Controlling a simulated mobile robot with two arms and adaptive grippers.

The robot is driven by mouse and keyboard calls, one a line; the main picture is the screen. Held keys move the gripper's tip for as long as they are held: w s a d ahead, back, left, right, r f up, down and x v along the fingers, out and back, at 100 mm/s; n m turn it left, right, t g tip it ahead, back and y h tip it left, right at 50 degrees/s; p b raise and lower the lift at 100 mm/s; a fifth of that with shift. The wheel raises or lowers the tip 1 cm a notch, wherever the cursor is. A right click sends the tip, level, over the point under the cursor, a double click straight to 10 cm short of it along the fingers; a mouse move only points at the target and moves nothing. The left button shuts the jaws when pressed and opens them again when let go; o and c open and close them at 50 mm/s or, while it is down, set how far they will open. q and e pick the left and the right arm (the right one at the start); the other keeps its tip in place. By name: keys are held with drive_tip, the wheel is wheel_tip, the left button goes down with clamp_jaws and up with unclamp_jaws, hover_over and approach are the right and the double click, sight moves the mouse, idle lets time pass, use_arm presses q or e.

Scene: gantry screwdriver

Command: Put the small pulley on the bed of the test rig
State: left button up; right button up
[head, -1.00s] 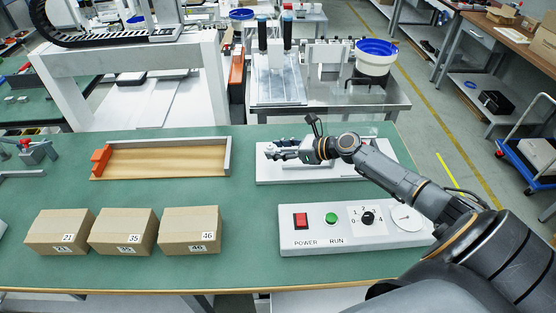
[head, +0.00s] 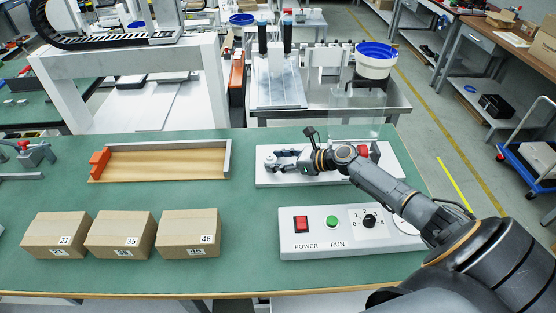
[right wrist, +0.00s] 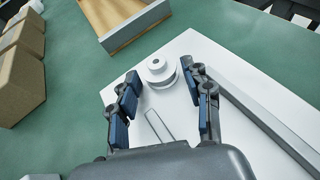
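The test rig's bed is a long white plate (head: 263,179) on the green table, and it fills much of the right wrist view (right wrist: 190,50). A small pale stepped pulley (right wrist: 158,72) stands on the bed near its end. My right gripper (head: 277,161) is low over the left part of the bed. In the right wrist view its fingers (right wrist: 166,91) are spread, with the pulley between and just beyond the tips. I see no contact with it. My left gripper is not in view.
A clear upright panel (head: 357,117) and a red part (head: 362,151) are on the rig behind my right arm. A control box (head: 300,244) stands in front. A wooden tray (head: 165,164) and several cartons (head: 188,233) are at left. Table between tray and rig is clear.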

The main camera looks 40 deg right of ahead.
drive_tip(key=shift+r, duration=0.3)
drive_tip(key=shift+s+d, duration=0.2)
drive_tip(key=shift+s, duration=0.1)
drive_tip(key=v, duration=1.1)
drive_tip(key=shift+s+r+p, duration=0.1)
drive_tip(key=shift+s+p, duration=0.05)
drive_tip(key=shift+p, duration=0.15)
